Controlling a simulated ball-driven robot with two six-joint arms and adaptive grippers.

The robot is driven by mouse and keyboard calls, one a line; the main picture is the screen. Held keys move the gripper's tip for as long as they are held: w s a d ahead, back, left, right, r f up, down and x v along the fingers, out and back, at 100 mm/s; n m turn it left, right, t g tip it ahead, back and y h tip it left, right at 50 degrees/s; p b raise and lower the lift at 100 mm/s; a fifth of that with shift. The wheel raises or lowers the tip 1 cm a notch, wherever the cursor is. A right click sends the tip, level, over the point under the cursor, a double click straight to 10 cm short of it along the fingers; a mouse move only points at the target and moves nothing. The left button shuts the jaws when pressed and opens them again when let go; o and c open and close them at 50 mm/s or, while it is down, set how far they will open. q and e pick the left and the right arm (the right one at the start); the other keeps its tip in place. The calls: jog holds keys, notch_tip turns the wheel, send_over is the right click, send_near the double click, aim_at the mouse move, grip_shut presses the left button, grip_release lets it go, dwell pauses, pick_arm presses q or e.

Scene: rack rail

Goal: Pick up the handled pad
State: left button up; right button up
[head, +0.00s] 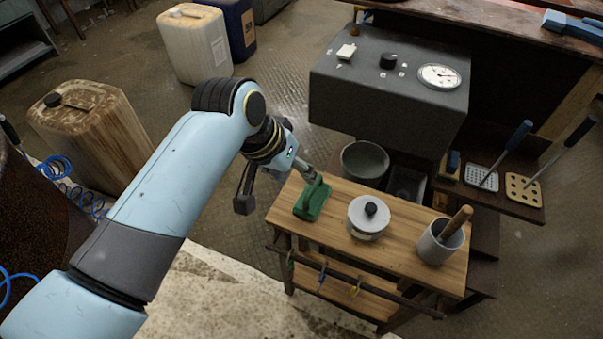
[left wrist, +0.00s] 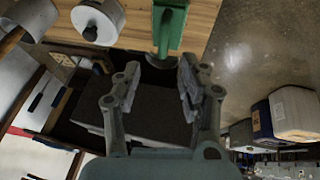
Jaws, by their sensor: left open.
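The green handled pad (head: 312,198) sits on the left end of the wooden table (head: 400,228), its handle uppermost. In the left wrist view the pad (left wrist: 170,25) shows at the top centre, partly cut off by the frame edge, beyond the fingertips. My left gripper (head: 275,187) is open beside the table's left end, one finger close to the pad in the head view. In the left wrist view its open fingers (left wrist: 158,77) have nothing held between them. I cannot tell whether a finger touches the pad. My right gripper is not in view.
A lidded white pot (head: 368,218) stands right of the pad, and a cup with a wooden-handled tool (head: 440,242) is farther right. A grey bowl (head: 364,161) is behind the table, below a dark gauge box (head: 390,95). Jerrycans (head: 195,45) stand on the floor.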

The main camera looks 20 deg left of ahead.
aim_at(311, 189)
pick_arm(q)
jog(key=b+x, duration=0.1)
jog(key=x, duration=0.4)
jog(key=shift+w+d+f, duration=0.1)
jog(key=shift+w+f, duration=0.05)
jog(key=shift+f, duration=0.1)
jog(key=x, duration=0.1)
jog(key=b+x, duration=0.1)
jog(key=x, duration=0.2)
jog(key=shift+w+a+f+b, duration=0.15)
jog(key=shift+a+f+b, duration=0.15)
jog(key=shift+b, duration=0.1)
jog(key=shift+w+d+f, duration=0.1)
jog(key=shift+f, duration=0.05)
jog(key=shift+c, duration=0.3)
grip_shut()
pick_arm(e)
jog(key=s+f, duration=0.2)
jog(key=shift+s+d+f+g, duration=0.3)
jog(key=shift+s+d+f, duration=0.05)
